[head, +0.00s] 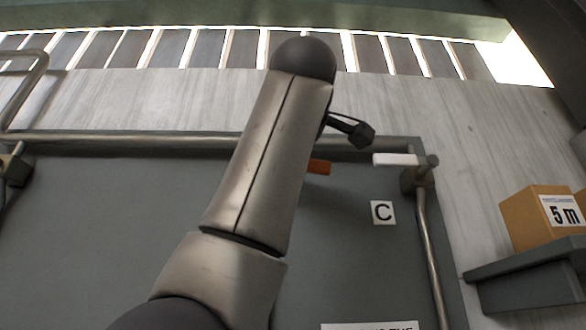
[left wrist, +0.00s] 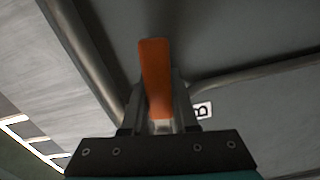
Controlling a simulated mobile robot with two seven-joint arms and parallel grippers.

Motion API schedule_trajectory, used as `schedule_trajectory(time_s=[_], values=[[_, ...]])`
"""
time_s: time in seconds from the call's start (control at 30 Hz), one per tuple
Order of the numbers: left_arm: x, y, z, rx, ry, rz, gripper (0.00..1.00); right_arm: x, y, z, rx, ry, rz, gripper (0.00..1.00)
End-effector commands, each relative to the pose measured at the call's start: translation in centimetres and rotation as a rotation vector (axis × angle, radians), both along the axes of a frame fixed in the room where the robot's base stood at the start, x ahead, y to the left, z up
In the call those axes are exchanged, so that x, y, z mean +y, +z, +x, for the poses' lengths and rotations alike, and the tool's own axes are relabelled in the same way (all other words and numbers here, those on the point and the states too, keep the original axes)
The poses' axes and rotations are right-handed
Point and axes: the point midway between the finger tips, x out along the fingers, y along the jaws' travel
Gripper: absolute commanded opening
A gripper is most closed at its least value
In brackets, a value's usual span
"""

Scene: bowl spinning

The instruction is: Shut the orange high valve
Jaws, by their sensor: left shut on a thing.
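The orange valve handle (left wrist: 154,62) shows in the left wrist view as a flat orange lever. It stands between the two fingers of my left gripper (left wrist: 158,95), which is shut on it. The lever's far end sticks out past the fingertips, and a pale metal part shows at its lower end. In the head view only a small piece of the orange handle (head: 319,167) shows beside my left arm. My arm hides the rest of the valve and the left gripper there. My right gripper is in neither view.
A grey panel (head: 90,240) carries metal pipes (head: 433,250). A white valve handle (head: 396,159) sits at its upper right, above a "C" label (head: 383,212). A "B" label (left wrist: 202,110) is near the left gripper. A "5 m" box (head: 535,220) stands at the right.

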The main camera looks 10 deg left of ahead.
Motion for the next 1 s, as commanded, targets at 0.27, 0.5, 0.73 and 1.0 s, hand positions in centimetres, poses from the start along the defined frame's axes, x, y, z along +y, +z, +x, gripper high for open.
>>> schedule_trajectory(time_s=[0.27, 0.5, 0.73, 1.0], values=[[0.0, 0.8, -0.1, -0.043, -0.001, -0.133, 0.0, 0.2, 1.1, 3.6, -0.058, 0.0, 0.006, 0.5], [0.0, 1.0, -0.1, -0.057, 0.0, -0.181, 0.0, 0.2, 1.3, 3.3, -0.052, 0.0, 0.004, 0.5], [0.1, 1.0, -0.1, -0.06, 0.0, -0.191, 0.0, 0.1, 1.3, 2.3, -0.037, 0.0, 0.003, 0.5], [0.1, 1.0, -0.1, -0.061, 0.0, -0.191, 0.34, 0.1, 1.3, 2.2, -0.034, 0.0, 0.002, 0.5]])
